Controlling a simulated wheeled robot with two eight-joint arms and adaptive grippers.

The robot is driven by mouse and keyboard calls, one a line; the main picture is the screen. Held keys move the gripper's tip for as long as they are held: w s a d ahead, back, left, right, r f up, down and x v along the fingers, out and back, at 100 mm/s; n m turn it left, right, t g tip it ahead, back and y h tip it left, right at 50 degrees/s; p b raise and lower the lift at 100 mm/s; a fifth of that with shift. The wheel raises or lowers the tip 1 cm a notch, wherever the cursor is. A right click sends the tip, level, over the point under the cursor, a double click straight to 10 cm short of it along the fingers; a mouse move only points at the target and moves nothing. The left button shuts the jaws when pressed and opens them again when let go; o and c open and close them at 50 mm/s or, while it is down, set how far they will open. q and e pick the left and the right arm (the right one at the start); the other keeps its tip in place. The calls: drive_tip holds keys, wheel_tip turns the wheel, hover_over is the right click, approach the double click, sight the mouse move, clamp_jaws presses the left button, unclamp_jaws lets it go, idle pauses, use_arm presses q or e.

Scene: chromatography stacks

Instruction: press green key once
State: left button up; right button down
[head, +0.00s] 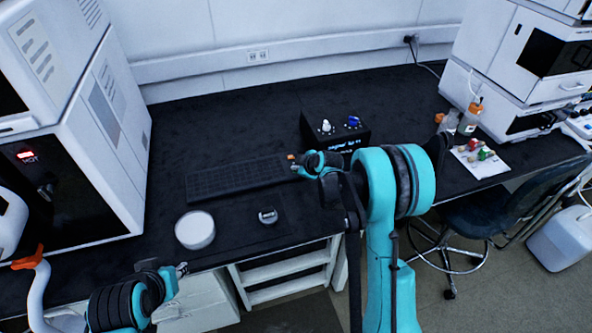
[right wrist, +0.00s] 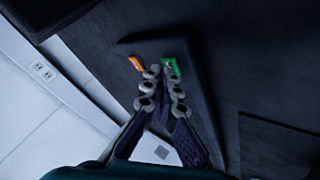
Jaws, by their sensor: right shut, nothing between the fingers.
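The green key (right wrist: 172,67) shows in the right wrist view near the end of a dark keyboard (head: 232,179). An orange key (right wrist: 136,62) lies to its left. My right gripper (right wrist: 163,75) is shut and empty. Its right fingertip overlaps the lower edge of the green key; I cannot tell whether it touches. In the head view, my right gripper (head: 298,164) is at the keyboard's right end, and the green key does not show there. My left gripper (head: 182,269) is at the bench's front edge, away from the keyboard; its jaw state is unclear.
A white round container (head: 195,231) and a small metallic item (head: 267,216) sit in front of the keyboard. A black box with knobs (head: 335,131) stands behind my right gripper. White instruments flank the bench. A chair (head: 492,218) is at right.

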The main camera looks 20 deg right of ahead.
drive_tip(key=shift+r, duration=0.1)
drive_tip(key=shift+r+p, duration=0.5)
drive_tip(key=shift+r, duration=0.25)
wheel_tip(320, 180, up, 5)
drive_tip(key=p, duration=0.3)
drive_tip(key=shift+f, duration=0.2)
drive_tip(key=shift+r, duration=0.15)
drive_tip(key=shift+r, duration=0.1)
idle(0.3)
